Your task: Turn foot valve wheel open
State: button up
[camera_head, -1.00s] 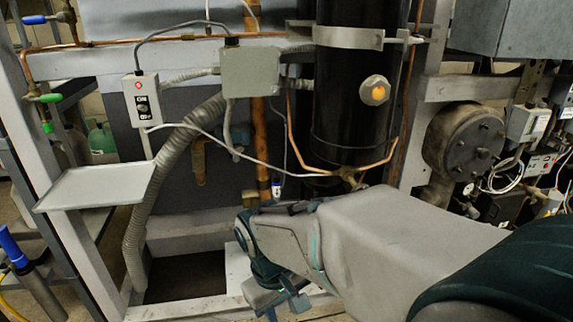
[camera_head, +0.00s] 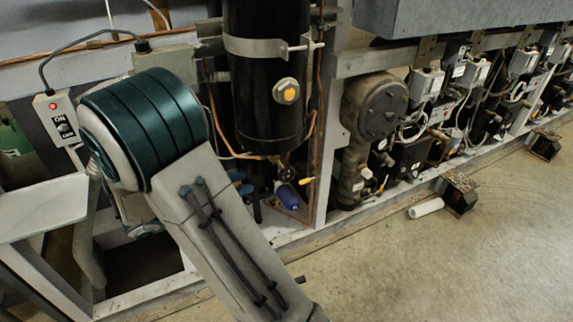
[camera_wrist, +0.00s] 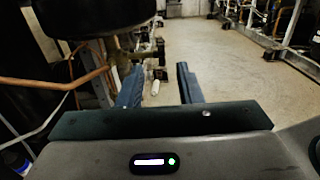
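The black upright tank (camera_head: 266,75) stands behind my arm in the head view. At its foot is a small brass valve fitting (camera_head: 285,170), with a blue part (camera_head: 286,195) and a small orange-yellow piece (camera_head: 307,181) close by. I cannot tell for sure which part is the foot valve wheel. My gripper (camera_wrist: 159,86) shows in the wrist view with its two fingers apart and nothing between them. It points along the floor beside the rack.
A row of compressors (camera_head: 372,115) runs off to the right. A white cylinder (camera_head: 426,207) lies on the floor and also shows in the wrist view (camera_wrist: 155,87). A copper pipe (camera_wrist: 50,84) crosses close on the left. The floor (camera_head: 450,265) to the right is open.

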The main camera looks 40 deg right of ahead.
aim_at(283, 170)
jog(key=b+x, duration=0.2)
jog(key=x, duration=1)
jog(key=shift+s+d+f, duration=0.1)
jog(key=shift+s+d, duration=0.05)
jog(key=shift+d, duration=0.05)
grip_shut()
